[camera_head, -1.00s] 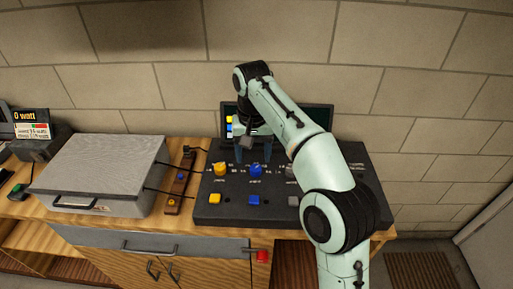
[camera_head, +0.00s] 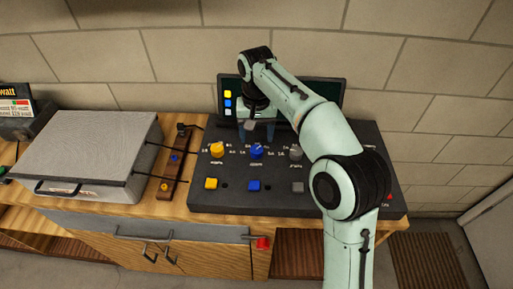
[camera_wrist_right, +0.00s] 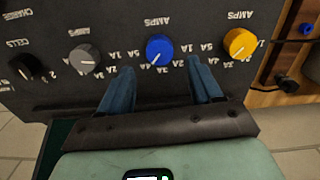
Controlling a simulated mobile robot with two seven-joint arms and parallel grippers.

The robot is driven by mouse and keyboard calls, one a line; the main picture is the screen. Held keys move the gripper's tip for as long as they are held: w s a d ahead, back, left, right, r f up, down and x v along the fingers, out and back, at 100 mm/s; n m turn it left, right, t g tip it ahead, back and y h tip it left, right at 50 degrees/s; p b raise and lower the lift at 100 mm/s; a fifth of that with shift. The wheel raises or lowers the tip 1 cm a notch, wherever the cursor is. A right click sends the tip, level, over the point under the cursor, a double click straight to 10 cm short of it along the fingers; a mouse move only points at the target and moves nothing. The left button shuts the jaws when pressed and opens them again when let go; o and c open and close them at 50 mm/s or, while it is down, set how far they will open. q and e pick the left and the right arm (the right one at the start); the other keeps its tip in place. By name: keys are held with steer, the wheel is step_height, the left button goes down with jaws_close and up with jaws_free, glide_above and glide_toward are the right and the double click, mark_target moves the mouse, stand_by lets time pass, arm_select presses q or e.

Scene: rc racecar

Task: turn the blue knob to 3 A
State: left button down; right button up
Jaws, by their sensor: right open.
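The blue knob (camera_head: 256,151) is in the middle of the upper row on the dark control panel (camera_head: 225,197). In the right wrist view the blue knob (camera_wrist_right: 159,49) has a white pointer mark slanting to the lower left, among upside-down amp labels. My right gripper (camera_head: 256,133) is open just behind the knob in the head view. In the right wrist view its two blue fingers (camera_wrist_right: 161,72) are spread, with the knob ahead of the gap between them. No contact with the knob is evident. My left gripper is not in view.
A yellow knob (camera_head: 217,150) and a grey knob (camera_head: 295,153) flank the blue one. A yellow button (camera_head: 211,184), blue button (camera_head: 253,186) and grey button (camera_head: 297,187) lie nearer. A screen (camera_head: 335,95) stands behind. A grey case (camera_head: 90,150) is left.

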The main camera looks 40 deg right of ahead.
mark_target(257, 148)
step_height(257, 148, down, 5)
steer(key=shift+f+b, duration=0.1)
steer(key=shift+b, duration=0.4)
steer(key=c, duration=1)
